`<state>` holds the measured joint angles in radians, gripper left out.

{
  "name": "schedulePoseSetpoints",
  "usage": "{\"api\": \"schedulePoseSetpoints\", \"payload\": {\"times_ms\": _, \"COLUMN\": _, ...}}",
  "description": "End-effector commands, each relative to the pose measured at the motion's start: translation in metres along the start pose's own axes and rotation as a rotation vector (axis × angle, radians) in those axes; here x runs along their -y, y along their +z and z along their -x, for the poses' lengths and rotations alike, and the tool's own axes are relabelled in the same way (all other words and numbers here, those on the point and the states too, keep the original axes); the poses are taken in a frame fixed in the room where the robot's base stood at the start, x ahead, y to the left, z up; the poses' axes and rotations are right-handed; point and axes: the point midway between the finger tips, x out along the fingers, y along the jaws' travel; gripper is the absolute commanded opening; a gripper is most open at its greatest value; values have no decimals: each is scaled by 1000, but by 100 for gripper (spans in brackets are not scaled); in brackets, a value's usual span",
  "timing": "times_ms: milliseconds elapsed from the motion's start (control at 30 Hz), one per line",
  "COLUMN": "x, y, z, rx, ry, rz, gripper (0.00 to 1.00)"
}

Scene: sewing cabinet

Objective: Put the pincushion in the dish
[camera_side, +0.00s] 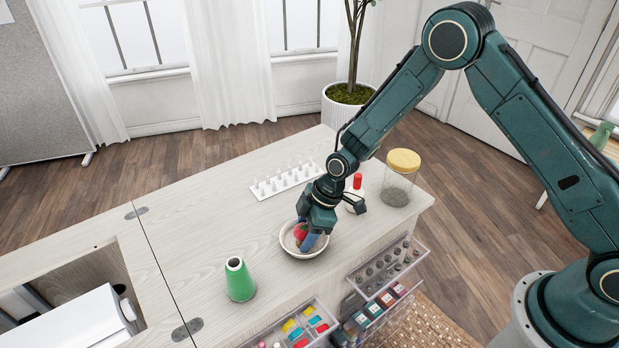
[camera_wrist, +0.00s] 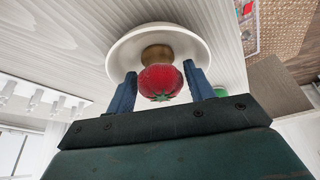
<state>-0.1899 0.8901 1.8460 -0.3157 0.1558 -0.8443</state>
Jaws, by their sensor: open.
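The pincushion (camera_wrist: 160,82) is red and tomato-shaped with a green leafy top. In the side view the pincushion (camera_side: 299,231) shows at the dish, partly hidden by my gripper. The dish (camera_side: 288,243) is a shallow white bowl on the cabinet top. In the wrist view the dish (camera_wrist: 120,58) lies behind the pincushion, with a brownish round patch between them. My gripper (camera_side: 308,238) points down over the dish. In the wrist view my gripper (camera_wrist: 161,85) is open, one blue finger on each side of the pincushion, with small gaps visible. Whether the pincushion touches the dish is hard to tell.
A green thread cone (camera_side: 239,279) stands left of the dish. A white spool rack (camera_side: 287,180) lies behind it. Open clear drawers (camera_side: 388,268) jut from the front.

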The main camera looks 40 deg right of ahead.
Motion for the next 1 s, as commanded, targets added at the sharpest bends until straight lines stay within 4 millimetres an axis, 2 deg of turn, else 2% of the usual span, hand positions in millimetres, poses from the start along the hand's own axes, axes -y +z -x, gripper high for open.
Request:
{"api": "schedulePoseSetpoints", "payload": {"times_ms": 167, "x": 0, "y": -1, "z": 3, "rx": 0, "ry": 0, "rz": 0, "gripper": 53}}
{"api": "schedulePoseSetpoints", "payload": {"times_ms": 367, "x": -1, "y": -2, "z": 17, "rx": -1, "ry": 2, "rz": 0, "gripper": 53}}
{"api": "schedulePoseSetpoints", "payload": {"times_ms": 1000, "x": -1, "y": -2, "z": 101, "rx": -2, "ry": 2, "rz": 0, "gripper": 53}}
